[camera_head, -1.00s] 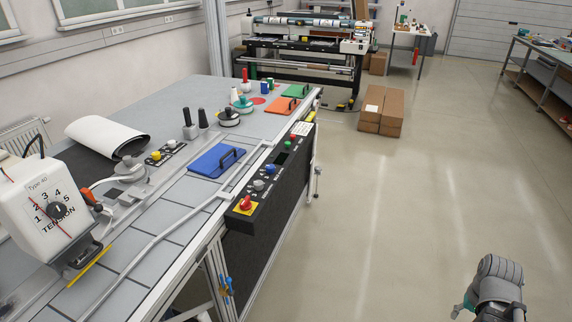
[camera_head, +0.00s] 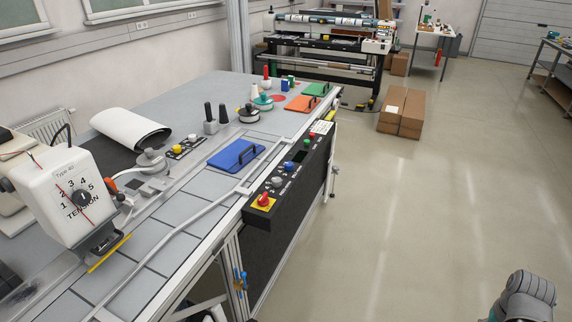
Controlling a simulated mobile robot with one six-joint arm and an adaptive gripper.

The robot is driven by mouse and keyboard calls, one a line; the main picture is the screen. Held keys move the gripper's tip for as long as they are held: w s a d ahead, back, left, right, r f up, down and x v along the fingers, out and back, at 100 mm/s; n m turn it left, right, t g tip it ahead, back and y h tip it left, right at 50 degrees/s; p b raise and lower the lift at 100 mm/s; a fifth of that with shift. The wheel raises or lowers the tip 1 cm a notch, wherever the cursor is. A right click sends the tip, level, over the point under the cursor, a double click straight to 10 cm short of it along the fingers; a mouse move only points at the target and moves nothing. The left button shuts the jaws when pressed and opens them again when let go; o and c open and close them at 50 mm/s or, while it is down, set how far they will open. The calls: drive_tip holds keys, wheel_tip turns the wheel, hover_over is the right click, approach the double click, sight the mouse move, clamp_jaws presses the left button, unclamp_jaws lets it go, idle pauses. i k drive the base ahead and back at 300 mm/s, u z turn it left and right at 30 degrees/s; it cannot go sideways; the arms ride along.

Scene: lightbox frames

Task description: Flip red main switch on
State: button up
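The red main switch (camera_head: 264,199) is a red knob on a yellow plate, at the near end of a black control panel (camera_head: 262,216). The panel is mounted along the right edge of the workbench. The knob's exact turn position is too small to tell. Part of my arm (camera_head: 524,297) shows at the bottom right, over the floor and well apart from the panel. My gripper's fingertips are not in view.
The panel also carries grey, blue, green and red knobs or buttons. A blue clipboard-like plate (camera_head: 228,156) lies on the bench (camera_head: 181,208) beside it. A white tension unit (camera_head: 72,196) stands at left. The floor (camera_head: 400,230) right of the bench is clear up to the cardboard boxes (camera_head: 391,110).

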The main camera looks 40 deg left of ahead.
sight(263, 201)
drive_tip(key=u, duration=0.05)
drive_tip(key=k, duration=1.9)
drive_tip(key=u, duration=0.95)
drive_tip(key=i, duration=1.2)
